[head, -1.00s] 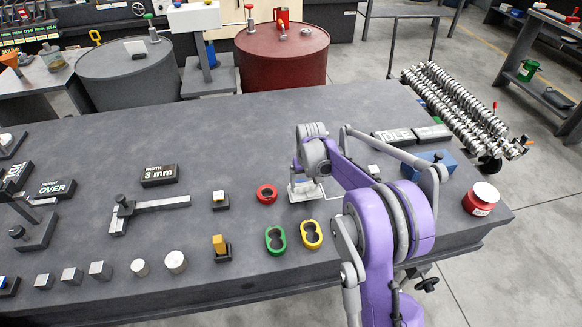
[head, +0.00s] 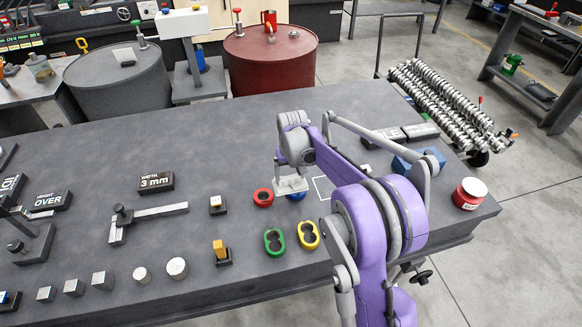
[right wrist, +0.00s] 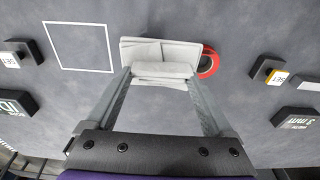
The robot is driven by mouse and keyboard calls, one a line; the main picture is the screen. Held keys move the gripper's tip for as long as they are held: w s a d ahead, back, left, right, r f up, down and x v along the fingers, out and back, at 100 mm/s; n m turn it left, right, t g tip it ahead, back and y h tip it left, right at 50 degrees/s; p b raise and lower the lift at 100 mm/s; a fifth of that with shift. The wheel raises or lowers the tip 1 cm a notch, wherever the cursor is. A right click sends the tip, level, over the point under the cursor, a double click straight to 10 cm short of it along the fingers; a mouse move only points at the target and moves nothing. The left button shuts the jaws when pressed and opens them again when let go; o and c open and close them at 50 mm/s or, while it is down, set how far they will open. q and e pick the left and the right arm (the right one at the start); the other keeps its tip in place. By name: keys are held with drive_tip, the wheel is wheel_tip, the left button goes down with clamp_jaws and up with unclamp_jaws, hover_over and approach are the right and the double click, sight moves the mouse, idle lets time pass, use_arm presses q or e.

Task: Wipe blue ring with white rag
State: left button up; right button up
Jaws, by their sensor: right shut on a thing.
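My right gripper (head: 291,180) is shut on the white rag (head: 291,188), which hangs folded between its fingertips. The rag also shows in the right wrist view (right wrist: 160,62). The blue ring (head: 297,197) shows only as a small part just below the rag; the rag hides the rest, and hides it fully in the right wrist view. I cannot tell whether the rag touches it. The red ring (head: 263,197) lies just left of the rag, and in the right wrist view (right wrist: 208,63) it sits partly behind the rag's right edge. My left gripper is not in view.
Green (head: 274,242) and yellow (head: 308,235) double-hole pieces lie in front of the rings. A white outlined square (right wrist: 78,68) is on the bench beside the rag. A blue block (head: 420,160) and a red jar (head: 469,193) stand to the right.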

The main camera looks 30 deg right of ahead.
drive_tip(key=shift+r+p, duration=0.4)
drive_tip(key=shift+r, duration=0.7)
drive_tip(key=shift+f, duration=0.1)
